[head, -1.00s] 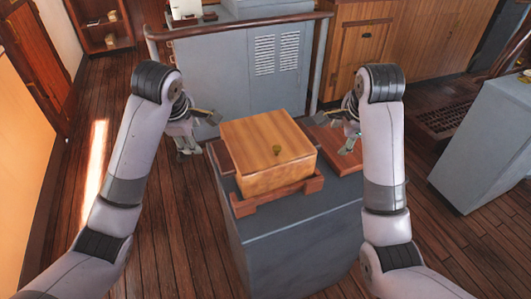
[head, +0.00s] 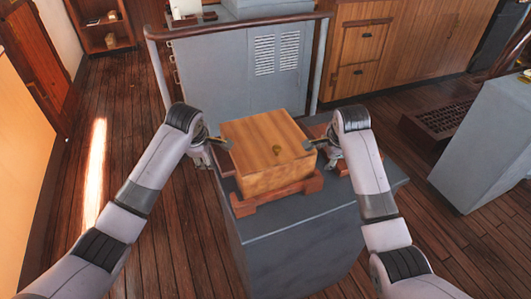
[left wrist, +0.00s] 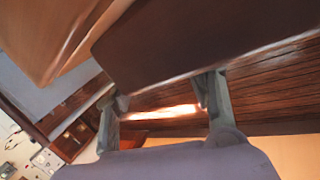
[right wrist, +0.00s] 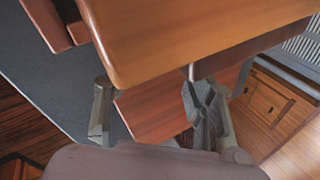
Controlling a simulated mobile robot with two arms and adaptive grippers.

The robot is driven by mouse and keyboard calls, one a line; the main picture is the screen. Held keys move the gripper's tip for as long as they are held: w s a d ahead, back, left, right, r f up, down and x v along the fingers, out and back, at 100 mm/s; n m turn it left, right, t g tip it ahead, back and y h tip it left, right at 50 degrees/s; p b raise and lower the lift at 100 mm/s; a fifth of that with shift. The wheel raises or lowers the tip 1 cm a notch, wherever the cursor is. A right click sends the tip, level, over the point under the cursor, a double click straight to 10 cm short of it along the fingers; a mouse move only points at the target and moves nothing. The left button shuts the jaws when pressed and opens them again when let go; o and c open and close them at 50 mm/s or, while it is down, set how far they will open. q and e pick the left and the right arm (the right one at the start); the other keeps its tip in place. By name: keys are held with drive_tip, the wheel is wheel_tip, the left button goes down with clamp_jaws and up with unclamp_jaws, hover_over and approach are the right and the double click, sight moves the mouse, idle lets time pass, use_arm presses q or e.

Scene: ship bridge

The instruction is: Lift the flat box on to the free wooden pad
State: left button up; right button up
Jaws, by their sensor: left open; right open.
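My left gripper (head: 217,143) is open beside the box's left side. My right gripper (head: 322,147) is open beside its right side. Neither gripper holds the box; contact cannot be told.
A dark wooden piece (left wrist: 170,40) shows close to the left gripper. A grey cabinet with a rail (head: 245,70) stands behind the pedestal. Another grey console (head: 490,140) is at the right. Plank floor (head: 165,240) is clear on the left.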

drive_tip(key=shift+a+r, duration=0.1)
drive_tip(key=shift+a, duration=0.3)
use_arm(q)
drive_tip(key=shift+d+r, duration=0.1)
drive_tip(key=shift+d, duration=0.4)
use_arm(e)
drive_tip(key=shift+a, duration=0.1)
drive_tip(key=shift+a, duration=0.1)
